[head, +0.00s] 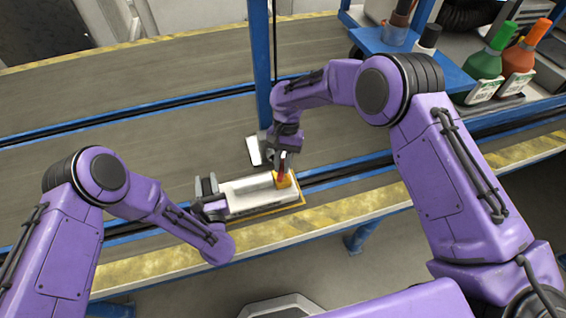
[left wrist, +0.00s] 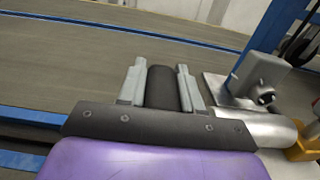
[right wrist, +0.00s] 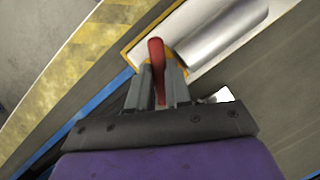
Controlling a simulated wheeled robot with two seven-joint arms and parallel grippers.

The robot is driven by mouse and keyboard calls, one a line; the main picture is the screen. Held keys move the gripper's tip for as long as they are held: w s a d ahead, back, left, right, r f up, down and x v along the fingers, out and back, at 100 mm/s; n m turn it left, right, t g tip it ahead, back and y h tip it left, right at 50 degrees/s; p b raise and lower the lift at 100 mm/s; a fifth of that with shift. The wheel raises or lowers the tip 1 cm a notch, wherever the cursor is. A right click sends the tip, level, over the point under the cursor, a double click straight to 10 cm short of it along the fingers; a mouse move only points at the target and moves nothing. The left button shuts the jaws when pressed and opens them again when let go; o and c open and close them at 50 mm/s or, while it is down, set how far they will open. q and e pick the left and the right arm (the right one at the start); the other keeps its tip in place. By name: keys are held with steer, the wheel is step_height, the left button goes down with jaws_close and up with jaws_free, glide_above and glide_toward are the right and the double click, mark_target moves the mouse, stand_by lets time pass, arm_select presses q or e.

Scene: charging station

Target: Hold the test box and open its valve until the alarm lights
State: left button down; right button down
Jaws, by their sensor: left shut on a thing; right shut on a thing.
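The test box (head: 240,200), a pale base with a silver cylinder (right wrist: 222,28) on it, lies on the bench near its yellow-striped front edge. A red valve handle (head: 281,174) stands at its yellow right end. My left gripper (head: 207,185) is at the box's left end. In the left wrist view its fingers close around a dark rounded grip (left wrist: 161,88). My right gripper (head: 284,156) comes from above and is shut on the red handle, which shows between its fingers in the right wrist view (right wrist: 157,62). The fingers hide part of the handle.
A grey device (left wrist: 258,75) with a dark round opening stands behind the box; no light on it is visible. A blue post (head: 260,65) rises behind. Green (head: 484,65) and orange (head: 519,60) bottles stand at right. The bench at left is clear.

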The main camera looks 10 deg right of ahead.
steer(key=shift+a+n+h, duration=0.1)
steer(key=shift+n+h, duration=0.6)
steer(key=shift+n, duration=1.1)
steer(key=shift+g, duration=0.3)
steer(key=c, duration=1)
jaws_free()
steer(key=shift+c, duration=0.2)
steer(key=v, duration=0.7)
steer(key=shift+r, duration=0.25)
steer(key=shift+w, duration=0.15)
